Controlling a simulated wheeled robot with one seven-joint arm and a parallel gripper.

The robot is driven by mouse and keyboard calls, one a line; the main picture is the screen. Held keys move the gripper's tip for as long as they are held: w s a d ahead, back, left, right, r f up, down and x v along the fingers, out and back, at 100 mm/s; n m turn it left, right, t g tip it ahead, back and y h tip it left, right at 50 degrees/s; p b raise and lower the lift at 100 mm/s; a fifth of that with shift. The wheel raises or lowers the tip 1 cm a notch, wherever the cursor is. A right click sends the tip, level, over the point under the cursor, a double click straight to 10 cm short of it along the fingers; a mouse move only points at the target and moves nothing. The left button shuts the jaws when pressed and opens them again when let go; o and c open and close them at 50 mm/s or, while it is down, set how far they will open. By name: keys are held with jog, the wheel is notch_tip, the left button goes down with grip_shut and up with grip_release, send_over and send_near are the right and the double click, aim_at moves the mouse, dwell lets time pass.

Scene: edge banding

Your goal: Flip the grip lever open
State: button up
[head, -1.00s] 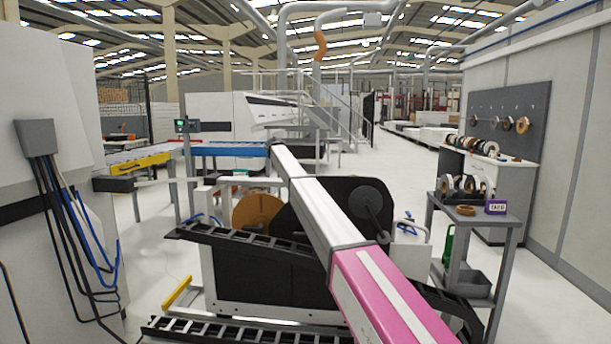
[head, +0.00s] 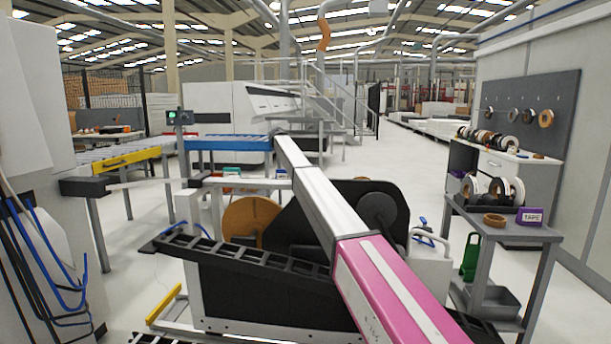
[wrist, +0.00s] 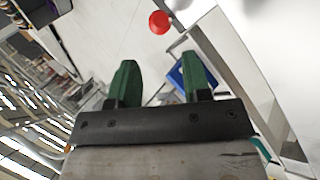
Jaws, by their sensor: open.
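My gripper (wrist: 158,68) shows in the wrist view with its two green fingers apart and nothing between the tips. A round red knob (wrist: 159,22) lies beyond the fingertips, near the top middle of that view, apart from both fingers. It may be the end of the grip lever, but its stem is not clear. In the head view my arm runs away over the black and white machine (head: 265,292), and my gripper is not visible there. I cannot make out the grip lever in the head view.
A brown roll (head: 250,222) sits on the machine's left part. A grey cart (head: 510,232) with tape rolls and a purple tape box (head: 531,216) stands at right. A blue-framed conveyor (head: 228,143) lies behind. In the wrist view a blue object (wrist: 177,76) shows near the right finger.

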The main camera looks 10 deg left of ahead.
jog(key=x, duration=1)
jog(key=shift+w+d+f, duration=0.15)
jog(key=shift+w+f, duration=0.05)
jog(key=shift+f, duration=0.1)
grip_shut()
